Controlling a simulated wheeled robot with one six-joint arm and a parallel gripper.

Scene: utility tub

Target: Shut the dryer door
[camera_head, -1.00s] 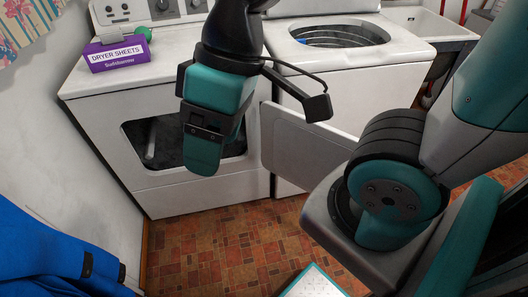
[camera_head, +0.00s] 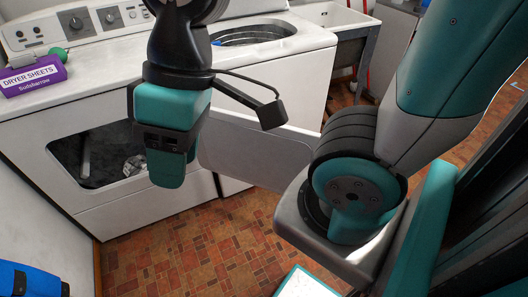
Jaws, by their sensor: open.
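The white dryer (camera_head: 110,205) stands at the left, with its dark opening (camera_head: 95,158) uncovered. Its door (camera_head: 255,155) stands open, swung out from the right side of the opening towards me. My gripper (camera_head: 166,165) hangs pointing down in front of the dryer, to the left of the open door in the picture. The jaws hold nothing that I can see. Whether the gripper touches the door cannot be told from this view. My arm hides part of the opening's right side and the door's lower right part.
A purple dryer sheets box (camera_head: 33,78) sits on the dryer top. A white washer (camera_head: 300,50) with an open top stands to the right, with a sink (camera_head: 335,17) beyond. The brick-patterned floor (camera_head: 190,248) in front is clear.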

